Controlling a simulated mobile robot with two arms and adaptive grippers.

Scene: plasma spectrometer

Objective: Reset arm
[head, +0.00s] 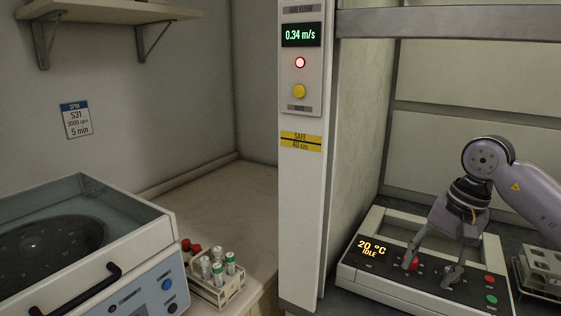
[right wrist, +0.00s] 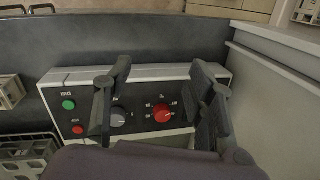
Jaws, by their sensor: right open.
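My right gripper (head: 432,268) is open and empty over the control panel of a grey-white device (head: 385,283) in the cabinet. The device's display (head: 371,248) reads 20 °C IDLE. In the head view a red knob (head: 410,263) shows beside one fingertip. In the right wrist view the open fingers (right wrist: 160,72) spread over the panel, with a grey knob (right wrist: 118,118) and the red knob (right wrist: 163,112) between them. I cannot tell whether a fingertip touches the panel. My left gripper is not in view.
A rack (head: 540,275) is right of the device. A centrifuge (head: 90,250) and a tube rack (head: 218,290) with capped tubes are at left. The back-left bench is clear.

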